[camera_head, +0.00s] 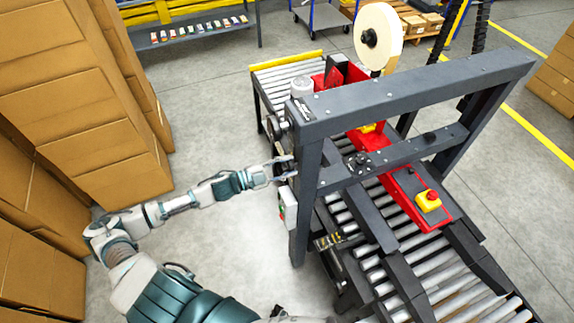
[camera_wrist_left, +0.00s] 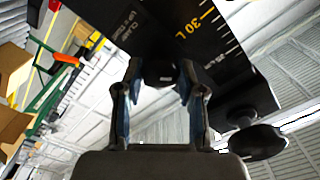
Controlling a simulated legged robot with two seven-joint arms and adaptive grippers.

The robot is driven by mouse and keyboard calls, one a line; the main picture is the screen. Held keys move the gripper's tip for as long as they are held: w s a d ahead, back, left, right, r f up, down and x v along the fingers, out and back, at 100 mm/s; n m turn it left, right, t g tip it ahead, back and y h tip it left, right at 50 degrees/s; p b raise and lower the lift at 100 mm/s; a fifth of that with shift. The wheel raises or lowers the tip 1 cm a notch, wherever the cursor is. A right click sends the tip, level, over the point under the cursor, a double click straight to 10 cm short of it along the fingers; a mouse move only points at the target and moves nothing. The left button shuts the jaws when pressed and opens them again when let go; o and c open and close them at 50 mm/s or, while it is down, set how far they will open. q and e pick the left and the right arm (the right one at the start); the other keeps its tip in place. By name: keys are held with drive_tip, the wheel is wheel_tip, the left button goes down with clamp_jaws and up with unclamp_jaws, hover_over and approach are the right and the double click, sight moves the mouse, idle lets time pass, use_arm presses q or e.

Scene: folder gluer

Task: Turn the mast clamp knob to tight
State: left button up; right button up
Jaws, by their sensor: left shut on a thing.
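My left gripper (camera_head: 284,170) reaches in from the left to the near side of the dark machine frame. In the left wrist view the two fingers of my left gripper (camera_wrist_left: 160,88) are closed around a small black knob (camera_wrist_left: 158,73), which I take to be the mast clamp knob. The fingers hide part of it, and its turn position cannot be read. My right gripper is not seen.
A second, larger black knob (camera_wrist_left: 258,142) is beside the plate at lower right. A small grey box (camera_head: 288,205) with buttons hangs below the gripper. The roller conveyor (camera_head: 400,265) runs beyond the frame. Stacked cartons (camera_head: 85,95) stand at left; the floor between is clear.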

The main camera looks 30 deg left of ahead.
use_arm(q)
drive_tip(key=shift+s+f+m+b, duration=0.15)
drive_tip(key=shift+m+b, duration=0.1)
drive_tip(key=shift+m, duration=1.15)
drive_tip(key=shift+w+f+m+b, duration=0.1)
drive_tip(key=shift+m+b, duration=0.1)
drive_tip(key=shift+m, duration=1.2)
drive_tip(key=shift+s+f+m+b, duration=0.15)
drive_tip(key=shift+m+b, duration=0.1)
drive_tip(key=shift+m, duration=1.15)
drive_tip(key=shift+f, duration=0.1)
drive_tip(key=o, duration=1.1)
drive_tip(key=shift+a+r, duration=0.15)
drive_tip(key=shift+r, duration=0.05)
drive_tip(key=v, duration=1.2)
drive_tip(key=shift+f, duration=0.1)
drive_tip(key=shift+w, duration=0.1)
